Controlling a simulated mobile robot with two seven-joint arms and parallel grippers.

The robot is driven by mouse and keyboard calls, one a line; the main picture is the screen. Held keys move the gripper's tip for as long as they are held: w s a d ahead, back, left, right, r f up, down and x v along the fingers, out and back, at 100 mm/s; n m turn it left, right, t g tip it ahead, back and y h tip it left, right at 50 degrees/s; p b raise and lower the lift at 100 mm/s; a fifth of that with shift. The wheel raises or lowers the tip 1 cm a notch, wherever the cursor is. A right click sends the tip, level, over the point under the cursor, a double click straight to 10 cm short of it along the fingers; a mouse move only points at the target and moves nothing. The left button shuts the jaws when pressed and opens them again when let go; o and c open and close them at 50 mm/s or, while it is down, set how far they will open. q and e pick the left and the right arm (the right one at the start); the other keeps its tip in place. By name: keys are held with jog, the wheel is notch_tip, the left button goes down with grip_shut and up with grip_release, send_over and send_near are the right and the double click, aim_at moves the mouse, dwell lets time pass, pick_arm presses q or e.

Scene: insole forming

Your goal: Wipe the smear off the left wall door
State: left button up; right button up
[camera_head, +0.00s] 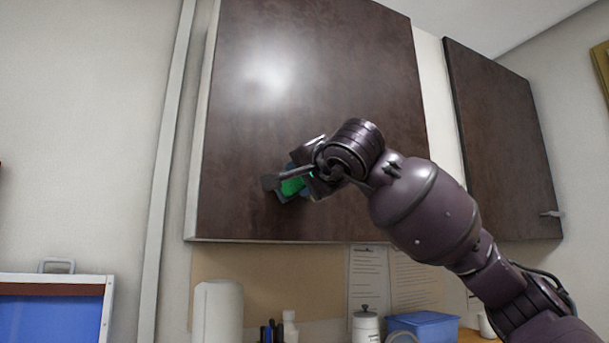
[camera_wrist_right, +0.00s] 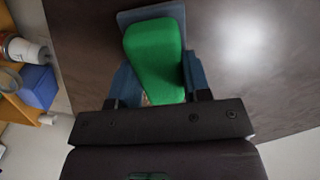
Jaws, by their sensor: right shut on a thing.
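The left wall door (camera_head: 310,75) is a dark brown cabinet front in the head view, with a bright light reflection on its upper left. My right gripper (camera_head: 292,184) is shut on a green sponge-like block (camera_head: 292,186) with a blue-grey base, at the door's lower middle. In the right wrist view the green block (camera_wrist_right: 154,55) sits between the fingers, its blue-grey base (camera_wrist_right: 150,14) at or very near the door surface (camera_wrist_right: 250,60). I cannot tell whether it touches. I cannot make out a smear; the block and gripper hide part of the door. My left gripper is not in view.
A second dark wall door (camera_head: 500,140) is at the right. Below stand a paper roll (camera_head: 218,312), a white canister (camera_head: 366,326) and a blue box (camera_head: 424,326). A blue-panelled frame (camera_head: 52,308) is at lower left. The door's left and upper area is clear.

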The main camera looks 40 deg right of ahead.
jog(key=shift+w+d, duration=0.1)
jog(key=shift+w, duration=0.35)
jog(key=shift+d, duration=0.1)
jog(key=shift+s+d+b, duration=0.25)
jog(key=shift+s+d, duration=0.1)
jog(key=shift+d, duration=0.45)
jog(key=shift+s+d+b, duration=0.2)
jog(key=shift+s+d, duration=0.1)
jog(key=shift+d, duration=0.5)
jog(key=shift+s+d+b, duration=1.1)
jog(key=shift+d+b, duration=0.25)
jog(key=shift+d, duration=2.7)
jog(key=shift+w+a+r+p, duration=0.2)
jog(key=shift+a+r+p, duration=0.1)
jog(key=shift+a+p, duration=0.45)
jog(key=shift+w+a+r+p, duration=0.15)
jog(key=shift+a+r+p, duration=0.15)
jog(key=shift+a+p, duration=0.4)
jog(key=shift+w+a+r+p, duration=0.25)
jog(key=shift+a+p, duration=0.35)
jog(key=shift+p, duration=0.3)
